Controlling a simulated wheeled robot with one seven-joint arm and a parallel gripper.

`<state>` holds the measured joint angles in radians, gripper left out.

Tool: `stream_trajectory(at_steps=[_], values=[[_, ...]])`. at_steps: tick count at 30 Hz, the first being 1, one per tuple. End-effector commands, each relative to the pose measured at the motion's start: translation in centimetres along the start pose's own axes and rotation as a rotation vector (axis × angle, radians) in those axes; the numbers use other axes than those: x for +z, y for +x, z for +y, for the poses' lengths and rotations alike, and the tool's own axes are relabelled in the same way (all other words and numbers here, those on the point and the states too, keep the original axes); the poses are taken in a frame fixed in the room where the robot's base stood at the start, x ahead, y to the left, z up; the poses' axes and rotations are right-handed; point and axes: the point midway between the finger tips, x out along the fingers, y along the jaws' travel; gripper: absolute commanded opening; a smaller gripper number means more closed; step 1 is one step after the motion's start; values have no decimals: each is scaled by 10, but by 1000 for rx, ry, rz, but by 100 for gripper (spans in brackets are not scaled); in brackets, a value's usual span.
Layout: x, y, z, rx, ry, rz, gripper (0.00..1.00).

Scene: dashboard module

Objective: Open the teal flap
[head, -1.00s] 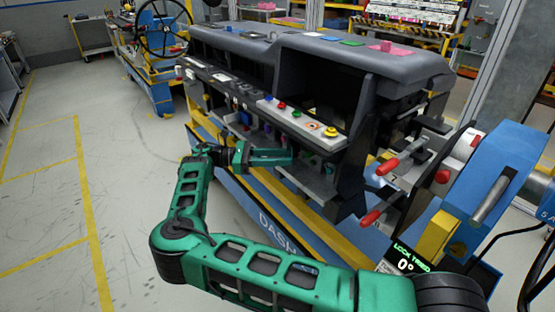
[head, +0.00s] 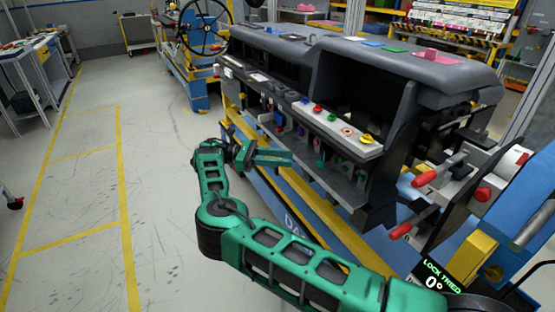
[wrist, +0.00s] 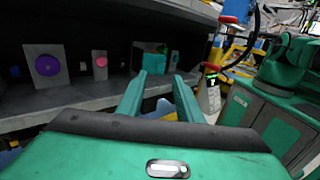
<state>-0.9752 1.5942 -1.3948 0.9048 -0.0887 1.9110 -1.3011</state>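A teal flap (wrist: 154,62) shows in the wrist view on the dark recess of the dashboard, just beyond and between my fingertips. Whether it is open or shut I cannot tell. Its identity in the head view is unclear, as the panels there are small. My gripper (wrist: 160,77) is open and empty, with two green fingers apart. In the head view my gripper (head: 291,158) lies in front of the dashboard's lower shelf, and its fingers are not seen touching the flap.
The wrist view shows a plate with a purple disc (wrist: 47,65) and a plate with a pink knob (wrist: 100,62) left of the flap. The dashboard module (head: 420,65) has a button ledge (head: 330,122) above the lower shelf. Red-handled clamps (head: 425,179) stand right. Floor is clear left.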

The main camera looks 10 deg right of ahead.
Motion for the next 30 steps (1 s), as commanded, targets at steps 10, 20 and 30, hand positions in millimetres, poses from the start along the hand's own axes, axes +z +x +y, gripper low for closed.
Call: stream_trajectory(at_steps=[10,20,30], values=[[0,-17,0,0,1,1,33],[1,-17,0,-1,2,2,33],[72,-10,17,17,104,175,33]])
